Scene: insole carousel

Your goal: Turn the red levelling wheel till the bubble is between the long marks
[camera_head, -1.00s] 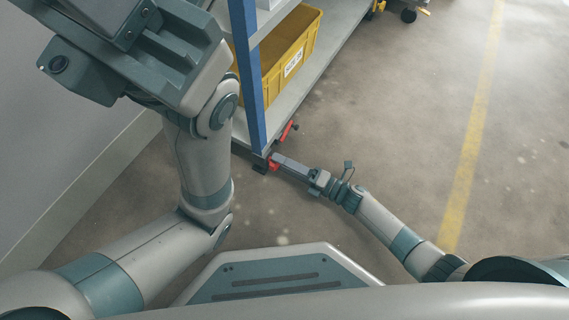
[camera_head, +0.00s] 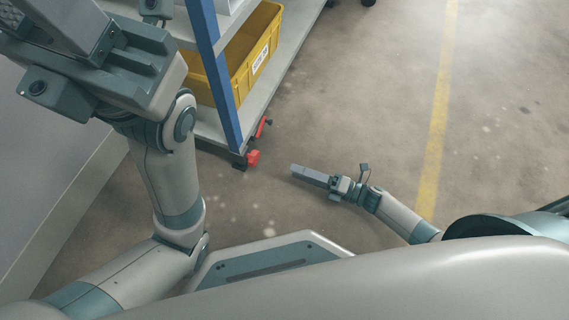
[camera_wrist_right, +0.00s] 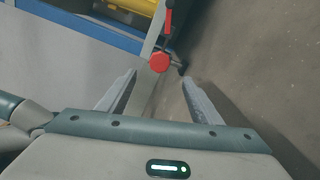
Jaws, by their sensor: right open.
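The red levelling wheel (camera_head: 253,158) sits low at the foot of the shelf's blue post, near the floor. It also shows in the right wrist view (camera_wrist_right: 159,62), just beyond the fingertips and roughly centred between them. My right gripper (camera_head: 293,170) is to the right of the wheel in the head view, apart from it. In the right wrist view its two fingers (camera_wrist_right: 158,78) are spread with nothing between them. My left gripper (camera_head: 50,15) is partly in view at the top left, and its fingertips are out of frame. I cannot make out the bubble or its marks.
A shelf unit with a blue post (camera_head: 216,75) and grey lower board (camera_head: 262,92) holds a yellow crate (camera_head: 222,85). A red lever (camera_head: 262,127) sticks out beside the wheel. Open floor with a yellow line (camera_head: 437,110) lies to the right.

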